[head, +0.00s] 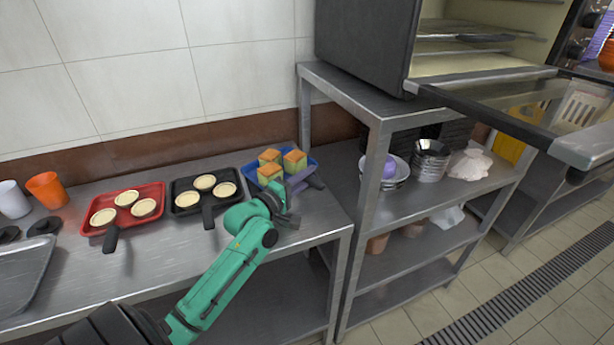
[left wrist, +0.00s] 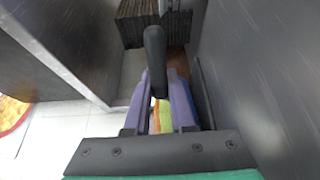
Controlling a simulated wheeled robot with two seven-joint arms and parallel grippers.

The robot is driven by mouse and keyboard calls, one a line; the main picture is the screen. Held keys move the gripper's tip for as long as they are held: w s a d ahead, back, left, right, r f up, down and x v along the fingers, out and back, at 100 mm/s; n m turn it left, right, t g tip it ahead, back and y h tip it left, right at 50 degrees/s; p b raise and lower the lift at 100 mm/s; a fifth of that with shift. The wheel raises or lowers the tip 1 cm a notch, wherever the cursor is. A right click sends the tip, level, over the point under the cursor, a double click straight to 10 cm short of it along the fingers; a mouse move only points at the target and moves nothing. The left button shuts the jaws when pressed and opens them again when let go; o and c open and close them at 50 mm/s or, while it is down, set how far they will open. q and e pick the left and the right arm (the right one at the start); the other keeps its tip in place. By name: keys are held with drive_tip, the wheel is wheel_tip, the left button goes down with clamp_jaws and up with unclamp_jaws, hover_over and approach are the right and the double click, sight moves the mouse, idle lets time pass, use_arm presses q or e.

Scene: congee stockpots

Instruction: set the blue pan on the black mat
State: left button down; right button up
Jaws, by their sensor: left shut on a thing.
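The blue pan (head: 261,179) is at the right end of the steel counter in the head view, with several orange-topped cake cubes in it. In the left wrist view the dark handle (left wrist: 155,50) stands between the purple fingers. I cannot tell whether the pan touches the counter. I cannot make out a black mat in either view. My right gripper is out of view.
A black pan (head: 178,208) and a red pan (head: 157,189), each with pale tarts, sit left of the blue pan. An orange cup (head: 47,190) stands further left. A steel shelf rack (head: 372,190) with bowls (head: 431,160) stands close on the right. The counter's front strip has bare room.

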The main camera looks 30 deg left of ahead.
use_arm(q)
drive_tip(key=shift+f, duration=0.25)
drive_tip(key=c, duration=0.7)
unclamp_jaws()
drive_tip(key=s, duration=0.4)
drive_tip(key=s+a+b, duration=0.1)
drive_tip(key=s, duration=0.4)
drive_tip(key=s+b, duration=0.1)
drive_tip(key=s, duration=0.3)
drive_tip(key=shift+s+a+f, duration=0.1)
drive_tip(key=shift+s+a, duration=0.15)
drive_tip(key=shift+a, duration=0.1)
drive_tip(key=shift+s, duration=0.5)
